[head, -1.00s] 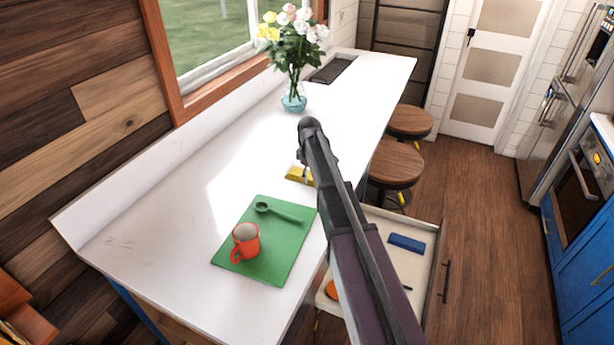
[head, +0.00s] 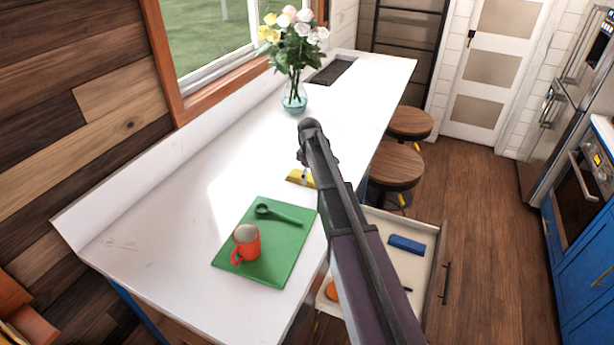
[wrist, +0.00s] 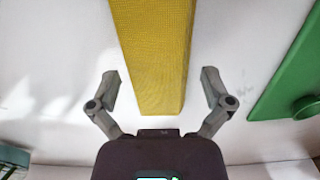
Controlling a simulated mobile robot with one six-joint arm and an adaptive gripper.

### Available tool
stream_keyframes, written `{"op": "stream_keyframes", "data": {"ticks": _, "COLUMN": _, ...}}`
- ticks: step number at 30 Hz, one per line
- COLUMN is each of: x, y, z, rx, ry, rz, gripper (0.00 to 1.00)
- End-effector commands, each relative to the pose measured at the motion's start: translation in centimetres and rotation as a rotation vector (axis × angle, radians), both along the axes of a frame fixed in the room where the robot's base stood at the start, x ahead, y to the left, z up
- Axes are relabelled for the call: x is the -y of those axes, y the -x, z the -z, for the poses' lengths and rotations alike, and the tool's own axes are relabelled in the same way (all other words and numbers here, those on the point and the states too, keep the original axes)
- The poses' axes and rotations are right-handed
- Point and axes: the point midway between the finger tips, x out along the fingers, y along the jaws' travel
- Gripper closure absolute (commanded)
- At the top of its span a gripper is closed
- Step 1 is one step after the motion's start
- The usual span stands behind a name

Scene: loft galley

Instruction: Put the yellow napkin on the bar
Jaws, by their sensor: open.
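The yellow napkin (head: 298,178) lies on the white bar top (head: 232,143), beyond the green mat and partly hidden behind my arm in the head view. In the wrist view the napkin (wrist: 152,45) is a long, folded, textured strip that runs between my fingers. My gripper (wrist: 159,82) is open, with one finger on each side of the napkin and a visible gap on both sides. In the head view my arm reaches over the bar's right edge and hides most of the gripper.
A green mat (head: 288,252) holds a red mug (head: 246,244) and a green spoon (head: 279,214). A flower vase (head: 294,97) stands farther back. Below the bar's right side, an open drawer (head: 435,262) holds a blue item (head: 406,244). Two stools (head: 397,164) stand beside the bar.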

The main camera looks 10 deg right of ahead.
Motion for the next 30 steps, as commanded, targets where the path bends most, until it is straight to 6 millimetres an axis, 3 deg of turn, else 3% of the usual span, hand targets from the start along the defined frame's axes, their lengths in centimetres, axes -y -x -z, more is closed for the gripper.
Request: {"op": "stream_keyframes", "data": {"ticks": 30, "x": 0.0, "y": 0.0, "z": -8.6, "rx": 0.0, "ry": 0.0, "rz": 0.0, "gripper": 0.0}}
